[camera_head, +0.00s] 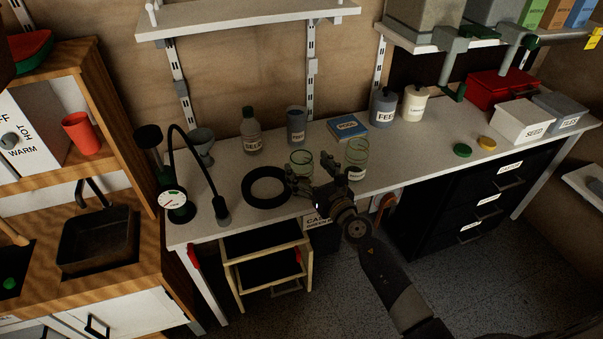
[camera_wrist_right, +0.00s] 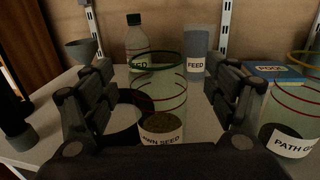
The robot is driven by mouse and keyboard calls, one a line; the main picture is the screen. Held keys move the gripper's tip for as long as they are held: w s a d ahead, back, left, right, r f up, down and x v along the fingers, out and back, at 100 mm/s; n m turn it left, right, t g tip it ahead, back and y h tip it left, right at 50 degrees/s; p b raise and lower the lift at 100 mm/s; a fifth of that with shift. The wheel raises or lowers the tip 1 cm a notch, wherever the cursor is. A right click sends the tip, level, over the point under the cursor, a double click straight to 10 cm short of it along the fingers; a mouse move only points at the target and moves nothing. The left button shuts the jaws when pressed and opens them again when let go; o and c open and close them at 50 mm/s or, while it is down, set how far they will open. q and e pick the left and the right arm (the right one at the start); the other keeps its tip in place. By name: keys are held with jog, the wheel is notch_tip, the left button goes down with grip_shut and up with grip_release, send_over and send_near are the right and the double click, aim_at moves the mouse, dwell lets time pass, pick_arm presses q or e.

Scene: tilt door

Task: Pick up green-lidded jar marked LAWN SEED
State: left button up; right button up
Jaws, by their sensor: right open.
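The jar marked "...WN SEED" (camera_wrist_right: 160,105) is clear, with a green band at its rim and dark granular contents at the bottom. It stands upright on the workbench, and no lid shows on it. In the head view its upper part (camera_head: 301,160) shows just beyond my right gripper (camera_head: 319,178), which hides its lower part. In the wrist view the open fingers of my right gripper (camera_wrist_right: 158,90) flank the jar left and right, with gaps on both sides. A loose green lid (camera_head: 462,150) lies on the bench at right. My left gripper is not in view.
A second clear jar, marked "PATH G..." (camera_wrist_right: 291,115), stands close right of the right finger. A black ring (camera_head: 267,187) lies left of the gripper. A bottle (camera_head: 250,133), a feed container (camera_head: 296,125) and a blue box (camera_head: 347,127) stand behind. A yellow lid (camera_head: 487,143) lies at right.

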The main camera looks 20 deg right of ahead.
jog(key=w, duration=0.1)
jog(key=w+a, duration=0.1)
jog(key=w, duration=0.1)
jog(key=shift+w, duration=0.15)
jog(key=c, duration=1.5)
jog(key=shift+o, duration=0.2)
jog(key=shift+r, duration=0.15)
